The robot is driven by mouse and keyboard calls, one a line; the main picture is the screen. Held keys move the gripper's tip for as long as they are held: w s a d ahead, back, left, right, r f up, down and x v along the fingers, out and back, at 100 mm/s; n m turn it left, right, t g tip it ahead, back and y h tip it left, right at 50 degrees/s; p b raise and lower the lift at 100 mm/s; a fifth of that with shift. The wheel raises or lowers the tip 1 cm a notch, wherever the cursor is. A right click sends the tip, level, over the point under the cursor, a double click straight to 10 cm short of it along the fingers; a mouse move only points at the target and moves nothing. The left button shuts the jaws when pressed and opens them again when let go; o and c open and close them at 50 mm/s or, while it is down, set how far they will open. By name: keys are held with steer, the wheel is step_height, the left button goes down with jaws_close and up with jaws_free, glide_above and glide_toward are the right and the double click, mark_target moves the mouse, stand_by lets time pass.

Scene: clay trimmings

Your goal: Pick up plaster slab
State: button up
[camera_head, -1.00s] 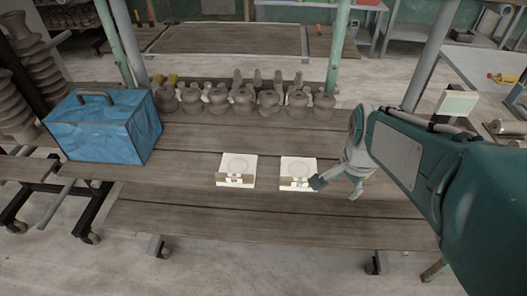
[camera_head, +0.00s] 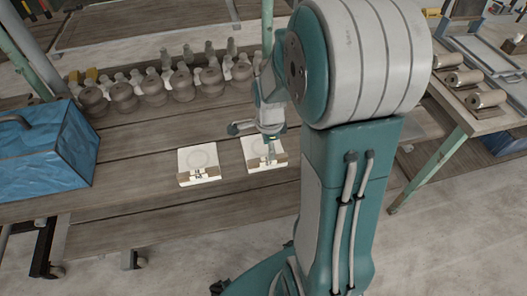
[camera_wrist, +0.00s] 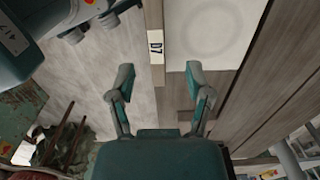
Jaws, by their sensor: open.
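Two square white plaster slabs lie side by side on the plank bench in the head view, a left slab (camera_head: 199,157) and a right slab (camera_head: 257,148). Each has a faint round ring on top and a wooden strip with a label at its front edge. My gripper (camera_head: 256,140) is over the right slab, and part of that slab is hidden behind it. In the wrist view my gripper (camera_wrist: 158,77) is open and empty. One slab (camera_wrist: 213,28) shows beyond the right finger, with a label reading D7 beside it.
Brown and grey clay pots (camera_head: 182,84) stand in rows behind the slabs. A blue wrapped box (camera_head: 45,152) with a handle sits at the left of the bench (camera_head: 130,197). A side table with rolls (camera_head: 466,78) is at the right. The bench front is clear.

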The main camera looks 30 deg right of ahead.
mark_target(267, 158)
steer(key=f, duration=0.2)
steer(key=a+f, duration=0.1)
steer(key=f, duration=0.1)
steer(key=shift+s, duration=0.15)
steer(key=shift+d+f, duration=0.35)
steer(key=shift+f, duration=0.2)
steer(key=shift+a, duration=0.15)
jaws_close()
